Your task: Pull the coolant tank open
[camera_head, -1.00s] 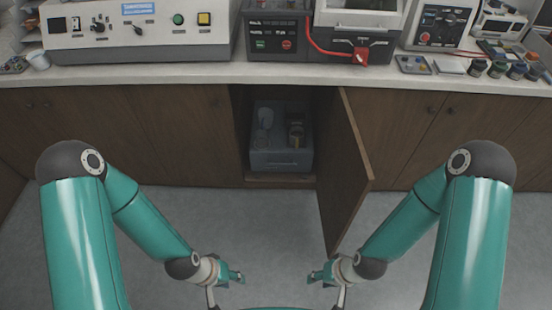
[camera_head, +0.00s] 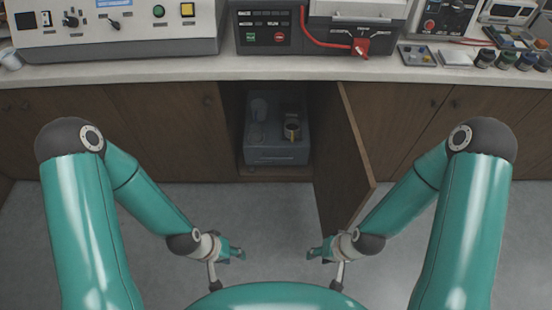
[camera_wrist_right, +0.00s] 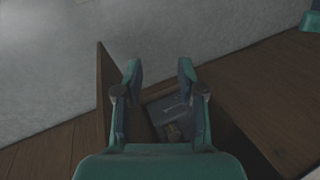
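My right gripper (camera_head: 318,254) is also apart from the tank. In its wrist view its fingers (camera_wrist_right: 160,72) are spread and empty.
The cabinet door (camera_head: 343,150) stands open to the right of the tank, jutting towards my right arm. The counter (camera_head: 120,75) runs above, carrying machines. Closed cabinet fronts (camera_head: 150,130) flank the opening. The grey floor (camera_head: 275,215) before the cabinet is clear.

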